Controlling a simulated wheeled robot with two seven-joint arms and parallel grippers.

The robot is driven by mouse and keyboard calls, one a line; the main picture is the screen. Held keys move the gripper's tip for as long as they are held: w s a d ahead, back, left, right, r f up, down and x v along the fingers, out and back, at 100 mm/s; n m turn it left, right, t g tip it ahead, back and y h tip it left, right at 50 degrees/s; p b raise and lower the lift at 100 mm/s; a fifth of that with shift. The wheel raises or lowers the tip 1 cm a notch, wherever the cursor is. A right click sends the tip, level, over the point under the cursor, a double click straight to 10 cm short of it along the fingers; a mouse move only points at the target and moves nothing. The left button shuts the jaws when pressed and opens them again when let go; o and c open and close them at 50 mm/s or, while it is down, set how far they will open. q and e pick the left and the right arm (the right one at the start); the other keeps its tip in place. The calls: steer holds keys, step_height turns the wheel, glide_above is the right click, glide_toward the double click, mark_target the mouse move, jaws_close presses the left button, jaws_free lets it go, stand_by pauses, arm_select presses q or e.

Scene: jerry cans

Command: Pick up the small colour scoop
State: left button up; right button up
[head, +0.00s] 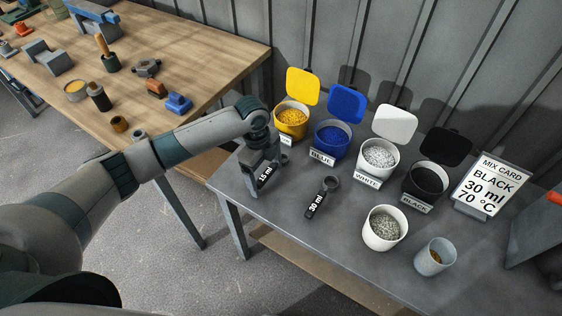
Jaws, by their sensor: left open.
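The small scoop (265,177), dark with a white "15 ml" label on its handle, lies on the grey table near its left end. My left gripper (262,168) points down right at it, open, with its fingers appearing on either side of the scoop. My right gripper is not in view.
Open tubs with yellow (291,120), blue (332,139), white (379,158) and black (427,180) contents line the table's back. A white tub of grey granules (383,229), a small cup (434,257) and a mix card (490,187) reading "BLACK 30 ml 70 °C" stand right.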

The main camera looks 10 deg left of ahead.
arm_select(q)
steer(key=c, duration=0.9)
steer(key=shift+r, duration=0.1)
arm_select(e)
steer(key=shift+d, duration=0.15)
arm_select(q)
steer(key=shift+r, duration=0.45)
steer(key=r+b, duration=0.1)
steer(key=d+r, duration=0.1)
steer(key=r, duration=0.1)
steer(key=shift+r+b, duration=0.15)
steer(key=shift+b, duration=0.25)
steer(key=s+d+r+b, duration=0.1)
steer(key=d+r+b, duration=0.1)
steer(key=d+r, duration=0.4)
steer(key=d, duration=0.4)
steer(key=shift+s+d+r, duration=0.15)
steer(key=shift+d+r, duration=0.2)
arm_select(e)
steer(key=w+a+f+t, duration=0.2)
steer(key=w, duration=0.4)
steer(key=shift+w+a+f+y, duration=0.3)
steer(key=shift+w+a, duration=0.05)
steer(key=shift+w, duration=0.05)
